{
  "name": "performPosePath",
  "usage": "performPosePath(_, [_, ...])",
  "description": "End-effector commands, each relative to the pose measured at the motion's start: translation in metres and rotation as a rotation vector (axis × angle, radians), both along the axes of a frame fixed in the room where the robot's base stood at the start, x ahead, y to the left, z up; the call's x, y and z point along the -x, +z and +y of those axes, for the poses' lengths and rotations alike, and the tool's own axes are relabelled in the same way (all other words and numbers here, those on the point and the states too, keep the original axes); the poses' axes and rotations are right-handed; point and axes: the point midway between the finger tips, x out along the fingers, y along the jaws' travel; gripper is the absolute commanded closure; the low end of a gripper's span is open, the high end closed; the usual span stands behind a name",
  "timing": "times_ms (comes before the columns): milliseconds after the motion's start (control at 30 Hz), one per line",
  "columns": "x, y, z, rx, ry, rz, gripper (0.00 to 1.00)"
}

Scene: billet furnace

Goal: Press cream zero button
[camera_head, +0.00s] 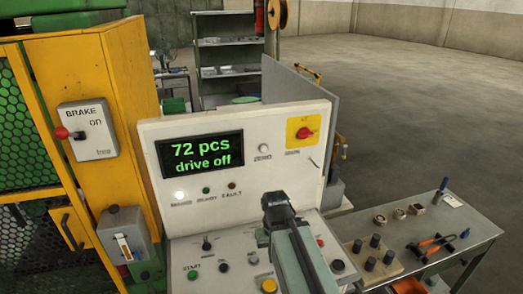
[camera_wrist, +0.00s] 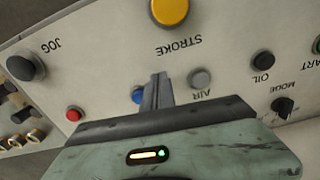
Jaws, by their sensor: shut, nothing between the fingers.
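The cream button (camera_head: 263,148) sits on the upright panel face, right of the display and left of the yellow-backed red switch; its small label is too blurred to read surely. The display (camera_head: 200,152) reads "72 pcs" and "drive off" in green. My gripper (camera_head: 275,201) is shut and empty, in front of the panel, lower than the cream button and apart from it. In the wrist view my closed fingers (camera_wrist: 160,88) show over the sloping lower desk, partly covering a blue button (camera_wrist: 138,96). The cream button is not in the wrist view.
The desk carries a yellow STROKE button (camera_wrist: 170,10), a grey AIR button (camera_wrist: 200,78), a black OIL button (camera_wrist: 262,61), a red button (camera_wrist: 73,114) and a black JOG button (camera_wrist: 25,66). A red switch on yellow (camera_head: 304,132) is nearby. A side table (camera_head: 480,235) stands right.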

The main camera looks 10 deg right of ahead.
Motion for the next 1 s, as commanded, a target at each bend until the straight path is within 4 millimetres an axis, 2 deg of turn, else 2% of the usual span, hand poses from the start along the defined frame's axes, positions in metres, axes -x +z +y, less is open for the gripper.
performPosePath(600, [0.0,0.001,0.0,0.0,0.0,0.0,1.0])
performPosePath(667, [0.0,0.009,0.0,0.0,0.0,0.0,1.0])
performPosePath(800, [0.0,0.045,0.0,0.0,0.0,0.0,1.0])
performPosePath(867, [0.0,0.056,0.0,0.0,0.0,0.0,1.0])
performPosePath(1000, [0.0,0.051,0.0,0.0,0.0,0.0,1.0])
